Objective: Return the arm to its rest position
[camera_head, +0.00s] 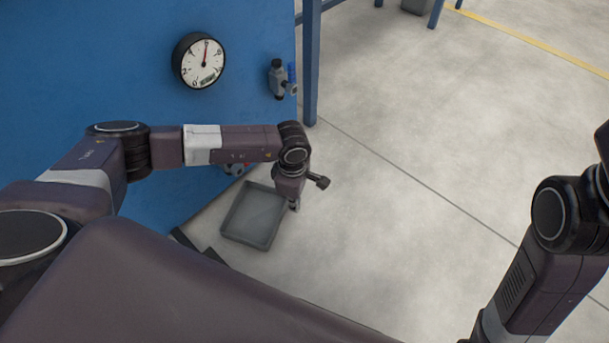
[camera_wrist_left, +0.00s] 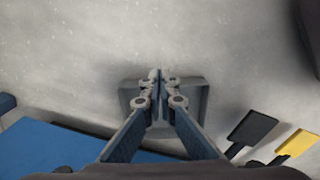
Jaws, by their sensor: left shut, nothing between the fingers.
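My left arm reaches in from the left in the head view and bends down at its wrist. My left gripper (camera_head: 294,204) points down beside the right edge of a grey tray on the floor. In the left wrist view my left gripper (camera_wrist_left: 159,76) has its fingers together with nothing between them, and the tray shows behind them. My right arm shows at the right edge of the head view, but its gripper is out of the picture.
The grey tray (camera_head: 246,229) lies on the floor near a blue panel (camera_head: 110,60). The panel carries a round gauge (camera_head: 198,61) and a valve fitting (camera_head: 279,80). A blue post (camera_head: 311,70) stands at its right. The floor (camera_head: 420,150) to the right is clear.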

